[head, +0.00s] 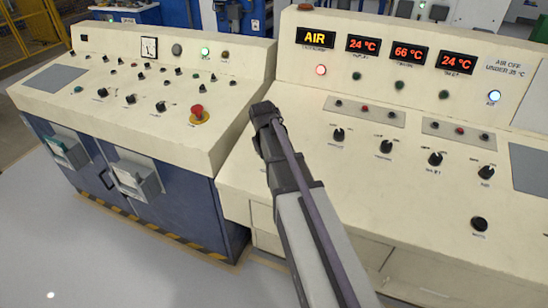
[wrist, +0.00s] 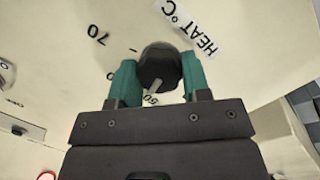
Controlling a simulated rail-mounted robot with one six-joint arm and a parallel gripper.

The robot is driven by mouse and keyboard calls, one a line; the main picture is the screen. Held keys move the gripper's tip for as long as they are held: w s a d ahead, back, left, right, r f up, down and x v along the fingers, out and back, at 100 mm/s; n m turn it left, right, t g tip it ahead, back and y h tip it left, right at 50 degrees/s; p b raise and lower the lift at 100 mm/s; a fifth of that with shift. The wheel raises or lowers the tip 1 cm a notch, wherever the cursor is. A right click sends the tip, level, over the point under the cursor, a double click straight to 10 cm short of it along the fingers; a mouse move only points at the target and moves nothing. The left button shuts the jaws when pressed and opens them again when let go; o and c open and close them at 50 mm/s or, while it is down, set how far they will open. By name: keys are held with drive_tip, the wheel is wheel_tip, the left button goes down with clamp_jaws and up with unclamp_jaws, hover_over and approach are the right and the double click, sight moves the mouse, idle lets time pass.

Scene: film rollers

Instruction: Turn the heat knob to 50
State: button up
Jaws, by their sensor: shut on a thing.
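The heat knob (wrist: 158,66) is round and black with a pale pointer line, beside a white "HEAT °C" label (wrist: 189,27). In the wrist view, my gripper (wrist: 160,78) has its teal fingers shut on the knob, one at each side. The pointer faces down and slightly left, toward a partly covered number (wrist: 151,99) that looks like 50. A 70 mark (wrist: 97,35) shows upper left, and another number is mostly hidden by the left finger. In the head view, my gripper (head: 264,112) reaches the cream console (head: 245,185) and hides the knob.
Red displays read 24 (head: 363,44), 66 (head: 408,54) and 24 °C (head: 456,62), beside a yellow AIR display (head: 316,38). Several black knobs (head: 435,159) stand on the right panel. A red emergency button (head: 198,112) is on the left console.

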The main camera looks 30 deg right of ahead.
drive_tip(key=shift+n, duration=1.1)
drive_tip(key=shift+h, duration=0.3)
drive_tip(key=o, duration=0.9)
drive_tip(key=p+v, duration=1)
drive_tip(key=v, duration=0.1)
